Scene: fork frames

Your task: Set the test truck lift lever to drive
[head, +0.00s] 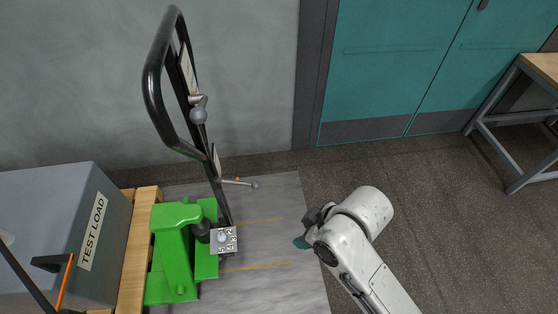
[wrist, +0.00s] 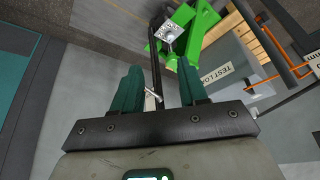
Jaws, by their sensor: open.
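The test truck is green (head: 181,252), with a tall black looped handle (head: 154,90). A short lever with a grey ball knob (head: 198,115) sits on the upper handle. A thin metal lever (head: 240,183) sticks out to the right lower on the handle, beside a small orange spot. I cannot tell for certain which one is the lift lever. My gripper (head: 303,240) is open and empty, right of the handle and apart from it. In the wrist view its teal fingers (wrist: 160,78) stand apart, with the black handle and a pale lever (wrist: 152,96) showing between them, farther off.
A grey box marked TEST LOAD (head: 52,220) sits on a wooden pallet (head: 140,240) at left. A small metal plate with a knob (head: 223,240) is at the truck's base. Teal doors (head: 395,60) and a workbench (head: 520,120) are at right. Floor between is clear.

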